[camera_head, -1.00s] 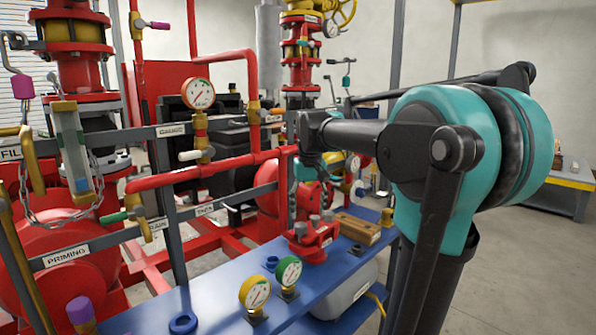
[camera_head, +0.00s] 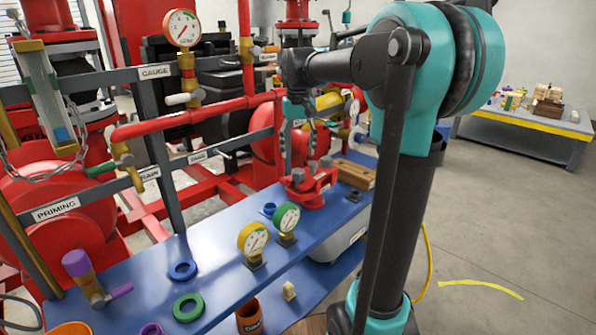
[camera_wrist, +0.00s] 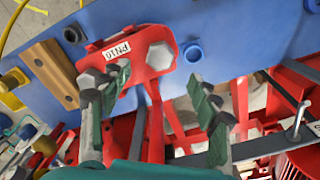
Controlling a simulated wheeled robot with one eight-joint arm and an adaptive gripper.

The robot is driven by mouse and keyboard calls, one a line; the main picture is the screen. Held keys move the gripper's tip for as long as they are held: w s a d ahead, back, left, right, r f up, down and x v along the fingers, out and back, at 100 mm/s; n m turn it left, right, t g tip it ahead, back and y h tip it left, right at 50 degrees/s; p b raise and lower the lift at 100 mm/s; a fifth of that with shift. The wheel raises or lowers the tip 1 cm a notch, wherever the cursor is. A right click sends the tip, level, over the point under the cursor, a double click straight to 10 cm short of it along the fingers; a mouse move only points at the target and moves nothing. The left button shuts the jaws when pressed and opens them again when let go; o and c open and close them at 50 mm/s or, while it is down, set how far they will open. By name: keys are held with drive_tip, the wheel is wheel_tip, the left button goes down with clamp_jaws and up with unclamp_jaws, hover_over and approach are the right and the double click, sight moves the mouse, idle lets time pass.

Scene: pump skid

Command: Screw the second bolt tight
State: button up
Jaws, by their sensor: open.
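A red flange (camera_head: 308,186) with a PN10 label stands on the blue bench; it also shows in the wrist view (camera_wrist: 128,62). Grey hex bolt heads show on it in the wrist view: one at its right end (camera_wrist: 160,56) and one at its left end (camera_wrist: 92,79), partly covered by my left finger. Which is the second bolt I cannot tell. My gripper (camera_head: 306,142) is open and empty just over the flange. In the wrist view, its green-padded fingers (camera_wrist: 162,97) are spread apart. The left finger overlaps the flange; the right one is clear of it.
A wooden block (camera_head: 354,174) lies behind the flange. Two gauges, yellow-rimmed (camera_head: 253,240) and green-rimmed (camera_head: 287,218), stand in front. Blue (camera_head: 183,270) and green (camera_head: 188,308) rings lie on the bench. Red pipe (camera_head: 195,115) and grey rails run along the left.

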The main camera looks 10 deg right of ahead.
sight(298, 172)
wheel_tip(298, 172, down, 8)
drive_tip(key=shift+f, duration=0.1)
idle(0.4)
drive_tip(key=c, duration=1.3)
drive_tip(key=m, duration=0.7)
drive_tip(key=shift+m, duration=0.3)
drive_tip(key=m, duration=0.3)
drive_tip(key=shift+m, duration=0.3)
drive_tip(key=m, duration=0.3)
drive_tip(key=shift+m, duration=0.4)
